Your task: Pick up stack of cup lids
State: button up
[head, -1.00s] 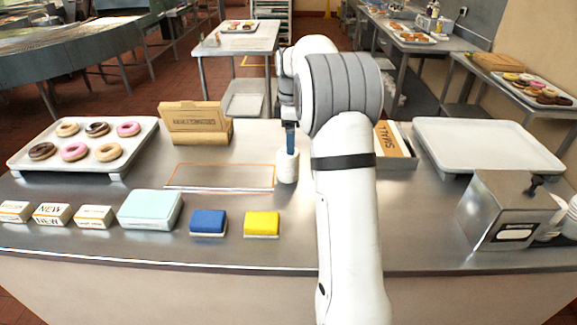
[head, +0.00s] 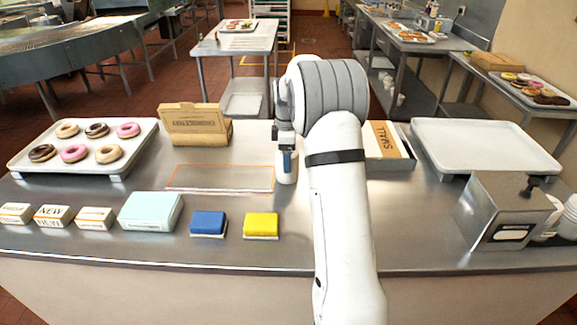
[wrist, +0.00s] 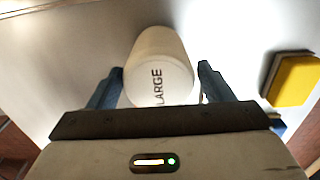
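A white upright cylinder marked LARGE (wrist: 160,65) is between my gripper's fingers in the wrist view. I cannot tell for sure whether it is the stack of cup lids. In the head view it stands on the metal counter as a white shape (head: 286,178), its upper part hidden by my gripper (head: 287,160). In the wrist view my gripper (wrist: 160,82) is open, its blue fingers on either side of the cylinder. A gap shows at the right finger; the left finger is close to its side.
An orange-outlined rectangle (head: 220,178) lies left of the cylinder. Blue (head: 208,223) and yellow (head: 261,225) blocks are in front; the yellow one also shows in the wrist view (wrist: 294,80). White cup-like items (head: 571,215) stand at the right edge.

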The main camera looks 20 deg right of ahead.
jog(key=c, duration=0.7)
